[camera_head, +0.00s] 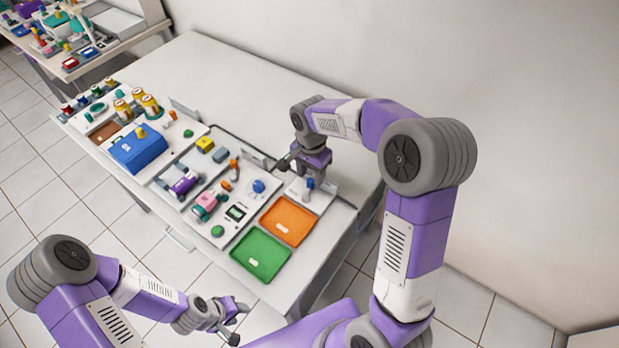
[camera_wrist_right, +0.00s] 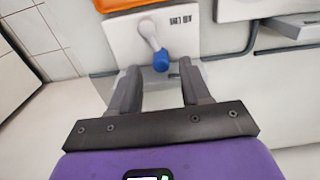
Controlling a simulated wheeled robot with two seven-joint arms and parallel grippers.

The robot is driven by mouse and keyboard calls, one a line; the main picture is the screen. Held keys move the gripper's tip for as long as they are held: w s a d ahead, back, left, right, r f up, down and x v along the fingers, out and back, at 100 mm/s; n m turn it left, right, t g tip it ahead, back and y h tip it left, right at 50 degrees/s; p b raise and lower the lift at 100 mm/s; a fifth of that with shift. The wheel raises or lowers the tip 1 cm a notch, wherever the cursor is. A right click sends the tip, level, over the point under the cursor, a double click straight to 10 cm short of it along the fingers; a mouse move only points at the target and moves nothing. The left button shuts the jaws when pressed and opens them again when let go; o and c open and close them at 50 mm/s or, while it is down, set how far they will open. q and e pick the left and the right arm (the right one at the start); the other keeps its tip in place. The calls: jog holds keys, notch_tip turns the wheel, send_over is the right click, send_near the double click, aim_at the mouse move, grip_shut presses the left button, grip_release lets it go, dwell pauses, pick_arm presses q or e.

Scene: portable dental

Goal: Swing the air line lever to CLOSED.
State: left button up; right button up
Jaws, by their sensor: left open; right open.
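The air line lever (camera_wrist_right: 149,35) has a pale arm and a blue tip (camera_wrist_right: 161,61). It is mounted on a white plate (camera_wrist_right: 120,38) with printed lettering, partly readable as "LINE". In the right wrist view the lever slants down toward my gripper. My right gripper (camera_wrist_right: 160,75) is open, its fingertips on either side of the blue tip, which sits at the mouth of the gap. I cannot tell whether they touch. The head view shows the lever (camera_head: 309,184) just below my right gripper (camera_head: 304,172). My left gripper (camera_head: 238,323) is open and empty, off the table's front edge.
An orange tray (camera_head: 288,220) and a green tray (camera_head: 260,255) lie beside the lever plate. A blue box (camera_head: 138,148) and several small coloured parts fill the left. The back of the white table (camera_head: 235,85) is clear.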

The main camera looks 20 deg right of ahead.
jog(key=shift+f, duration=1.2)
grip_shut()
jog(key=shift+w+a+r+n+p, duration=0.15)
jog(key=shift+n+p, duration=0.1)
jog(key=shift+n, duration=0.25)
jog(key=shift+w+a+n+p, duration=0.15)
jog(key=shift+n+p, duration=0.1)
jog(key=shift+n, duration=0.25)
jog(key=shift+w+a+n+p, duration=0.25)
jog(key=shift+n+p, duration=0.2)
jog(key=shift+n, duration=0.55)
jog(key=shift+s, duration=0.1)
grip_release()
